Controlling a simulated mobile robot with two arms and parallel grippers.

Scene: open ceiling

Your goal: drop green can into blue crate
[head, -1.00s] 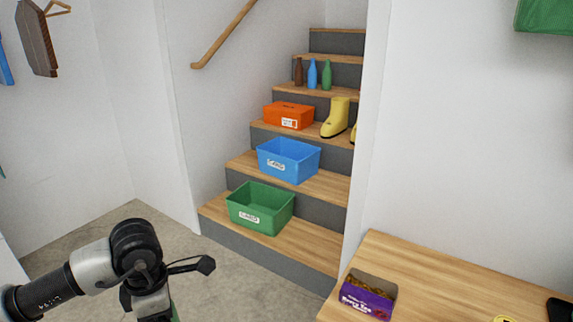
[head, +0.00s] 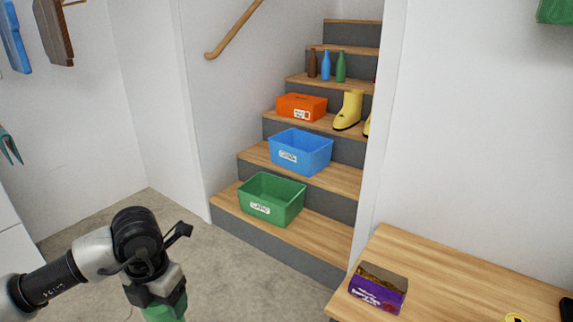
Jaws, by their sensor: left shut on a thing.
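My left gripper (head: 162,290) is at the bottom left of the head view, pointing down. It is shut on a green can (head: 166,309), whose lower part is cut off by the picture's edge. The blue crate (head: 301,152) is open-topped with a white label and stands on the second stair step, up and to the right of the gripper. The can is well apart from the crate. My right gripper is not in view.
A green crate (head: 271,199) stands on the lowest step, below the blue one. An orange box (head: 301,107), yellow boots (head: 349,110) and several bottles (head: 326,66) stand higher. A wooden table (head: 440,263) with a purple box (head: 378,288) is at right. Floor at left is clear.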

